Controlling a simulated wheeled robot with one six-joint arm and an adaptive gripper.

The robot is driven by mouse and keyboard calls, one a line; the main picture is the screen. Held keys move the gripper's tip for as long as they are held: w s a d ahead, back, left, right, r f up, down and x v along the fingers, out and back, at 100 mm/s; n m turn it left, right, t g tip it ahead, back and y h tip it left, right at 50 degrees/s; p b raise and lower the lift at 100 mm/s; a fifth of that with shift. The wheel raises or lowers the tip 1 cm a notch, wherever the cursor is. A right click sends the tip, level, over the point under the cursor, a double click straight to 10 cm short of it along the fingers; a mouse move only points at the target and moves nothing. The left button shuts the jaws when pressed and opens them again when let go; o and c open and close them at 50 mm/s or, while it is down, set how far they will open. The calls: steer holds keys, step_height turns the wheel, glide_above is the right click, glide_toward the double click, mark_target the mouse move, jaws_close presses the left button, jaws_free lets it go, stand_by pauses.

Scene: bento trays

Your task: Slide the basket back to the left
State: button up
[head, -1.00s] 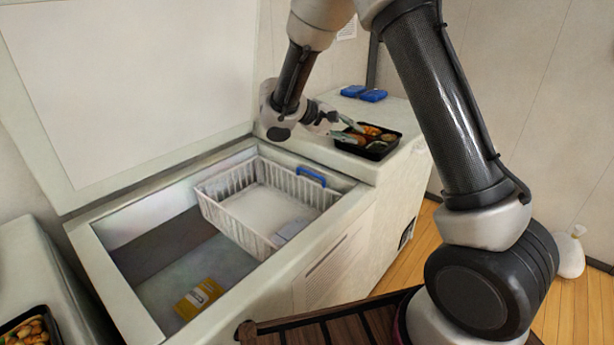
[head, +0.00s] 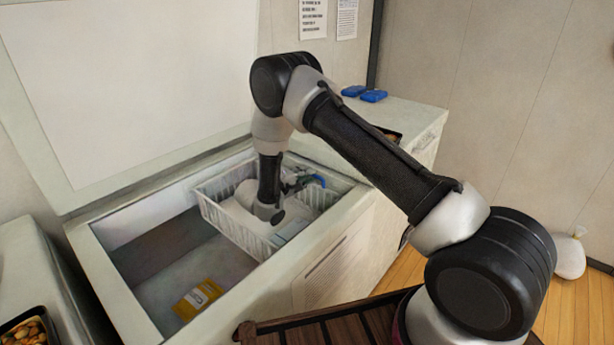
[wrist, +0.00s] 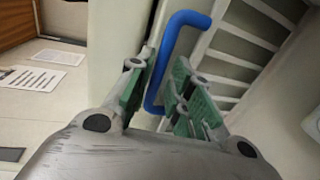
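The white slatted basket (head: 213,208) hangs in the open chest freezer (head: 128,290), toward its right end. A blue handle (head: 319,179) is on the basket's right side, partly hidden by my gripper (head: 303,184). In the wrist view, the blue handle (wrist: 168,52) reaches down between the green-padded fingers of my gripper (wrist: 160,92). The fingers are open, one on each side of it, with gaps showing. I cannot tell whether either finger touches the handle. My arm hides part of the basket's inside.
A yellow packet (head: 198,298) lies on the freezer floor, left of the basket. The freezer's left part is otherwise clear. Blue blocks (head: 373,96) and a mostly hidden black food tray (head: 393,135) sit on the right counter. Another food tray (head: 30,328) is at the lower left.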

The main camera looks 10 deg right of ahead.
steer(key=shift+w+d+f, duration=0.1)
steer(key=shift+w+d, duration=0.2)
steer(key=shift+d, duration=0.1)
jaws_close()
steer(key=f+v, duration=0.3)
steer(key=v, duration=1.2)
steer(key=s+f+v, duration=0.1)
steer(key=f+v, duration=0.2)
steer(key=v, duration=1.3)
steer(key=shift+a, duration=0.65)
steer(key=shift+s, duration=0.2)
jaws_free()
steer(key=shift+a, duration=0.15)
